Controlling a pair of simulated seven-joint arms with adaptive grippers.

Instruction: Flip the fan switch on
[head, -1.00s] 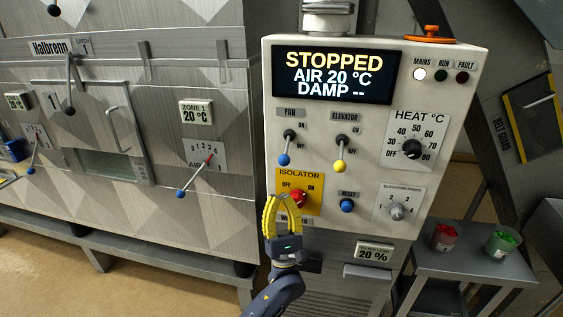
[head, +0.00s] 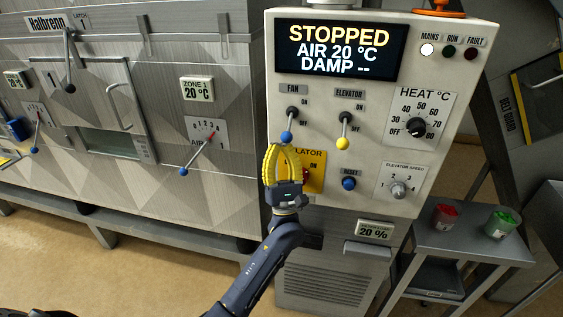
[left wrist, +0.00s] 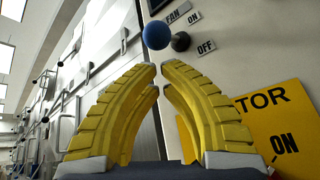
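The fan switch (head: 288,126) is a lever with a blue ball, under the FAN label on the control panel (head: 455,130). Its ball hangs down by OFF. My left gripper (head: 283,147) is just below the ball, in front of the yellow isolator plate, and hides part of it. In the left wrist view the blue ball (left wrist: 156,35) is beyond the yellow fingertips (left wrist: 160,70), which are close together with a narrow gap and nothing between them. The display (head: 338,50) reads STOPPED. My right gripper is not in view.
The yellow-balled elevator switch (head: 343,135) is right of the fan switch, also down. The blue reset knob (head: 348,183) and red isolator knob (head: 306,174) are close by. A side table (head: 465,244) holds red and green tubs. The dryer's levers are at left.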

